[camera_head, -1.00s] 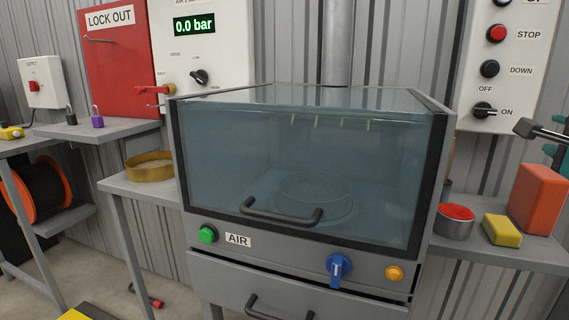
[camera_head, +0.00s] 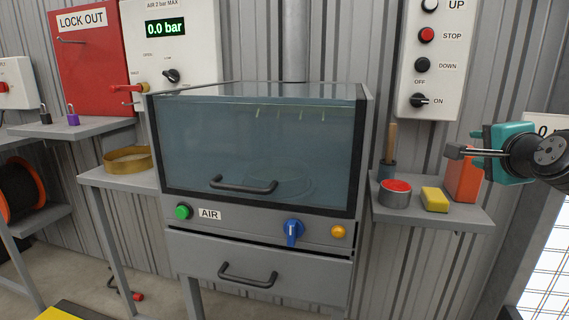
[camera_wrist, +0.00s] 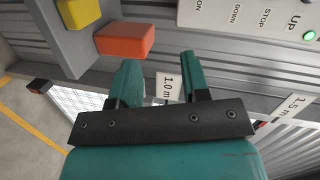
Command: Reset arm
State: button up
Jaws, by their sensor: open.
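My gripper (camera_wrist: 160,62) is open and empty in the wrist view, its two teal fingers apart with nothing between them. A white "1.0 m" sign shows on the wall beyond the gap. In the head view, the teal and dark end of my arm (camera_head: 510,155) reaches in from the right edge, in front of the right shelf's end and clear of the cabinet. The glass-fronted cabinet (camera_head: 260,150) stands in the middle with its front window down. A dish shape shows dimly inside.
The right shelf (camera_head: 440,210) holds a red-filled tin (camera_head: 395,193), a yellow sponge (camera_head: 434,200) and an orange block (camera_head: 462,178). A white control panel (camera_head: 437,95) hangs above. A brass ring (camera_head: 128,160) lies on the left shelf. Open floor shows at the lower left.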

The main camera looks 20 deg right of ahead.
jog(key=s+a+f+n+g+y, duration=0.25)
jog(key=a+f+n+g, duration=0.35)
jog(key=a+f+n, duration=0.45)
jog(key=s+a+f+n+g+y, duration=0.1)
jog(key=a+f+n+g+y, duration=0.4)
jog(key=a+f+n, duration=0.5)
jog(key=s+a+r+n+g+y, duration=0.1)
jog(key=s+a+r+n+g, duration=0.15)
jog(key=s+a+r, duration=0.35)
jog(key=s+a+r+n+g+y, duration=0.1)
jog(key=s+a+r+n+y, duration=0.2)
jog(key=a, duration=0.6)
notch_tip(320, 180, up, 20)
jog(key=s+n+p, duration=0.1)
jog(key=s+p, duration=0.1)
jog(key=p, duration=1.7)
jog(key=shift+f+n+h, duration=0.15)
jog(key=shift+n+h, duration=0.15)
jog(key=shift+h, duration=0.15)
jog(key=shift+w, duration=0.1)
